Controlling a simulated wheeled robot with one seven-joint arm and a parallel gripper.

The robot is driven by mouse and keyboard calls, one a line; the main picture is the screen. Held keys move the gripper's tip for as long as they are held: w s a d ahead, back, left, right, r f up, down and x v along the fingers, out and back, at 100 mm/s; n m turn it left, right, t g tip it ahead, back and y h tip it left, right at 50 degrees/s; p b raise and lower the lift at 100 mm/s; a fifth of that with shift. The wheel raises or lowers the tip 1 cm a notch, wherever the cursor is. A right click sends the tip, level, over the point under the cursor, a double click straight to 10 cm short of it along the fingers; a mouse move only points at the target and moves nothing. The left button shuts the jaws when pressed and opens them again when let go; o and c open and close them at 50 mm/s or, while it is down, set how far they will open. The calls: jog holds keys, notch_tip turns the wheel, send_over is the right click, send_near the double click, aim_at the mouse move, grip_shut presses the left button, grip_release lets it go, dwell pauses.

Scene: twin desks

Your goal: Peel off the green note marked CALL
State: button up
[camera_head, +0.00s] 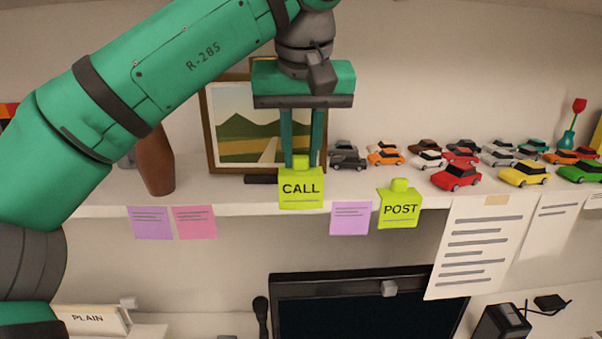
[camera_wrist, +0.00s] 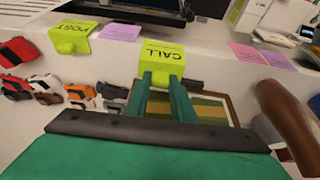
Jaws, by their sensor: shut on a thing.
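The green note marked CALL (camera_head: 301,190) is at the front edge of the shelf, below the middle of the head view. My gripper (camera_head: 301,163) points down from above with its fingers shut on the note's upper tab. In the wrist view the CALL note (camera_wrist: 165,57) appears upside down, just beyond my fingertips (camera_wrist: 163,78). Whether the note still touches the shelf edge cannot be told. A second green note, marked POST (camera_head: 400,209), hangs on the shelf edge to the right, apart from my gripper.
Purple (camera_head: 351,218) and pink (camera_head: 194,222) notes hang along the shelf edge (camera_head: 250,208). Several toy cars (camera_head: 456,175) stand to the right. A framed picture (camera_head: 213,140) and a brown vase (camera_head: 156,165) stand behind and left. A monitor (camera_head: 360,305) is below.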

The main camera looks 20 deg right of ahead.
aim_at(301, 172)
notch_tip(301, 172, up, 6)
dwell(0.4)
jog(key=shift+r, duration=0.3)
jog(key=shift+r, duration=0.65)
